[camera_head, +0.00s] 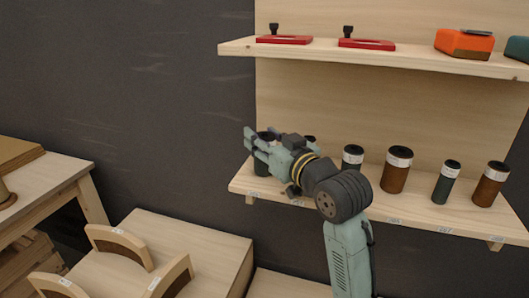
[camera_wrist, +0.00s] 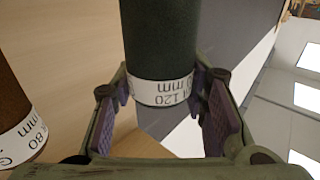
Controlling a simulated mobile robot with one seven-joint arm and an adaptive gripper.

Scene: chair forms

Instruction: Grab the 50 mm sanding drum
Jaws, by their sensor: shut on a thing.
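My gripper (camera_head: 256,143) is at the left end of the lower shelf, shut on a dark green sanding drum (camera_head: 261,166). In the wrist view the drum (camera_wrist: 160,35) stands between the two purple-padded fingers (camera_wrist: 163,98). Its white label shows upside down with "120" and "mm"; the size figure cannot be read. The head view does not clearly show whether the drum rests on the shelf or is lifted. A brown drum (camera_wrist: 14,105) with a label showing "80" and "mm" is beside it in the wrist view, apart from the fingers.
Other green (camera_head: 352,160) and brown drums (camera_head: 397,172) stand along the lower shelf (camera_head: 420,213) to the right. The upper shelf (camera_head: 370,58) holds red clamps (camera_head: 284,39) and an orange box (camera_head: 463,43). Curved wooden chair forms (camera_head: 120,245) lie below on a wooden bench.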

